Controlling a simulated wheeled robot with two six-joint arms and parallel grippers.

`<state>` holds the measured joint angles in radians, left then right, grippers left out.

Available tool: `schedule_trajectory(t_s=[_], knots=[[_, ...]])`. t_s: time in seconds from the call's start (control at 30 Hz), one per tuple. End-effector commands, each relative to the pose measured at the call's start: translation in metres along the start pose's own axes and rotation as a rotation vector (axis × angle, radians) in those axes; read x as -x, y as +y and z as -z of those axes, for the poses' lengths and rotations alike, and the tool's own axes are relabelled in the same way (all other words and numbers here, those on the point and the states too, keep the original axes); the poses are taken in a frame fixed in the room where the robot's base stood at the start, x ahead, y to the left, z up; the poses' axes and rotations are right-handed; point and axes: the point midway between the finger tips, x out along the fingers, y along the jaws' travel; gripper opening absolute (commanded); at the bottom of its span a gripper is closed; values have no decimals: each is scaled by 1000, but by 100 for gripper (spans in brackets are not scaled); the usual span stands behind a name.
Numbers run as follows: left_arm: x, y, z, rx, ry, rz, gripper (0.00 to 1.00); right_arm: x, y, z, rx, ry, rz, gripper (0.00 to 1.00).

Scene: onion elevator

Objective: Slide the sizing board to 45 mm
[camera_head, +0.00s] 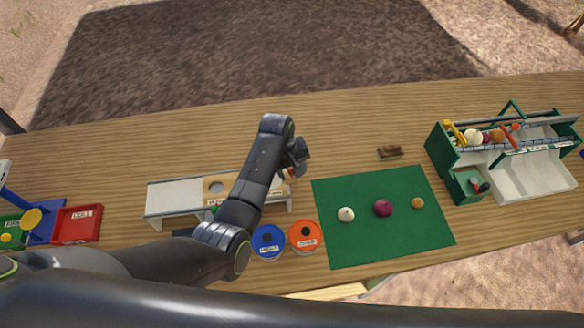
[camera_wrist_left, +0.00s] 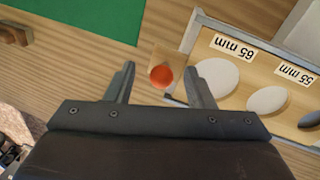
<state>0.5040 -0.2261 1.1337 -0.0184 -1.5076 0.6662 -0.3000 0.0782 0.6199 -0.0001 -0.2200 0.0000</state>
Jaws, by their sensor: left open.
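The sizing board (camera_wrist_left: 252,72) shows in the left wrist view at upper right, with round holes and labels reading 65 mm and 55 mm. An orange-red knob (camera_wrist_left: 161,77) stands on a pale wooden tab at the board's end. My left gripper (camera_wrist_left: 160,68) is open, with one finger on each side of the knob; contact cannot be told. In the head view the board (camera_head: 201,185) sits in a grey-white stand (camera_head: 172,194), partly hidden by my left arm. My left gripper (camera_head: 294,165) is at the stand's right end. My right gripper is not in view.
A green mat (camera_head: 380,240) holds several onions to the right. Blue (camera_head: 268,241) and orange (camera_head: 304,236) round containers stand in front of the stand. A brown block (camera_head: 390,153) lies behind the mat. A green-and-white machine (camera_head: 520,175) stands right; a red tray (camera_head: 75,224) lies left.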

Motion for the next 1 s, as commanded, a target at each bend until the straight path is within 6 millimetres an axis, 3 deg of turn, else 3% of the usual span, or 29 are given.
schedule_trajectory(t_s=[0.7,1.0], knots=[[51,10,0,0,1,-1,49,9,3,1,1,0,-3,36],[59,11,0,0,0,0,49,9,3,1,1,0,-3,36]])
